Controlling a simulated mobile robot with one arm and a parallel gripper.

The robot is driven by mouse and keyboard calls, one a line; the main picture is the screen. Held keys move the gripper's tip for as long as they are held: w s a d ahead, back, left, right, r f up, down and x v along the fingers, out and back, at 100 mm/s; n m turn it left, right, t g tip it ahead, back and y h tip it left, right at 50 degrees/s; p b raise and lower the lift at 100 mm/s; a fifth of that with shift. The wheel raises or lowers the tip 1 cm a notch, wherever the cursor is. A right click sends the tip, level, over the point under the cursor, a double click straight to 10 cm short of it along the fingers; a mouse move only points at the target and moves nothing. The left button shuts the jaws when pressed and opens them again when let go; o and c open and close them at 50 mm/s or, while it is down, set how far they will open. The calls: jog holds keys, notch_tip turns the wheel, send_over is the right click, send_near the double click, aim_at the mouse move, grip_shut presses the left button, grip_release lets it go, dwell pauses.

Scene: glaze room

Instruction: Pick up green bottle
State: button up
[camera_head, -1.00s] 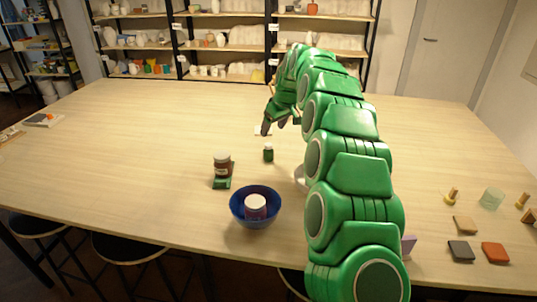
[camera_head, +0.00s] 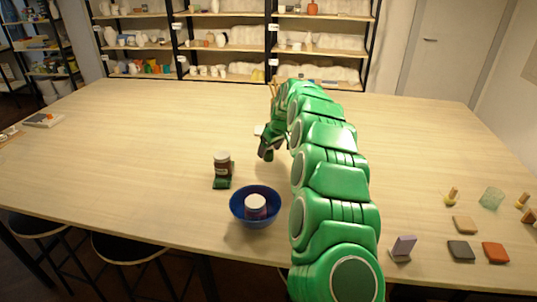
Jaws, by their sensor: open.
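My gripper (camera_head: 266,153) is low over the middle of the table, its dark fingertips pointing down, open. It covers the spot where the small green bottle stood a second ago. The bottle cannot be told apart from the green and dark fingers now, so whether it stands between them is not clear.
A brown jar (camera_head: 222,164) stands on a green block (camera_head: 221,183) left of my gripper. A blue bowl (camera_head: 240,211) holding a lidded jar (camera_head: 256,205) is nearer. Tiles (camera_head: 461,250) and a purple block (camera_head: 403,247) lie at right.

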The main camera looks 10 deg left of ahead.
jog(key=shift+x, duration=1)
jog(key=shift+r, duration=0.1)
jog(key=c, duration=1.2)
